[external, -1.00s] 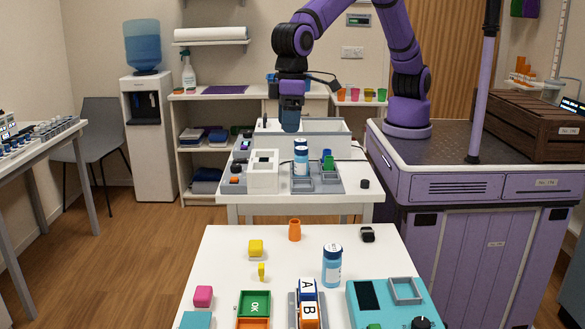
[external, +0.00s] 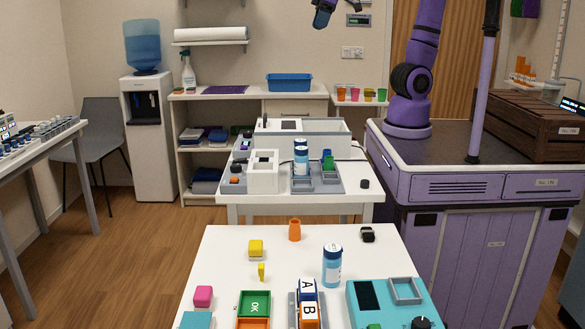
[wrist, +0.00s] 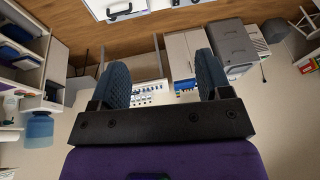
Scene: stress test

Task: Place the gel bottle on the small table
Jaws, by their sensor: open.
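A blue bottle with a white label and dark cap (external: 332,266) stands upright on the front white table (external: 215,262). A similar blue bottle (external: 301,160) stands upright in a grey fixture on the middle white table (external: 340,208). I cannot tell which is the gel bottle. My gripper (external: 321,22) is high up at the top edge of the external view, well above both tables and touching nothing. In the wrist view my gripper (wrist: 163,78) has its two dark fingers wide apart with nothing between them. No bottle can be made out in the wrist view.
A white box (external: 263,176) stands on the middle table. A blue tray (external: 289,83) lies on the back counter.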

